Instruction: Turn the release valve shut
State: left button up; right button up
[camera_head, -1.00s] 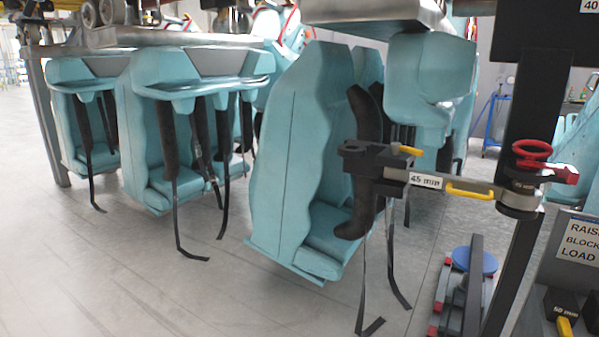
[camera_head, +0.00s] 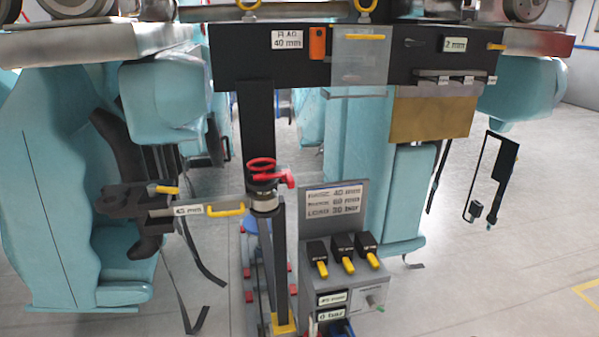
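A red ring-shaped handwheel (camera_head: 261,164) sits on top of a round metal collar (camera_head: 263,203) on the dark upright post, left of centre. A red block-like handle (camera_head: 288,179) sticks out to the right just below the wheel. No label marks either red part as the release valve, and I cannot tell from this view whether it is turned open or shut. Neither of my grippers is in view, and nothing of mine touches the red parts.
A labelled arm (camera_head: 190,211) with a yellow handle reaches left from the collar. A grey control box (camera_head: 340,240) with several black, yellow-tipped blocks stands just right of the post. A dark beam (camera_head: 225,70) crosses above. Floor at right is open.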

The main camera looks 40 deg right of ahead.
aim_at(372, 303)
jog(key=z, duration=2)
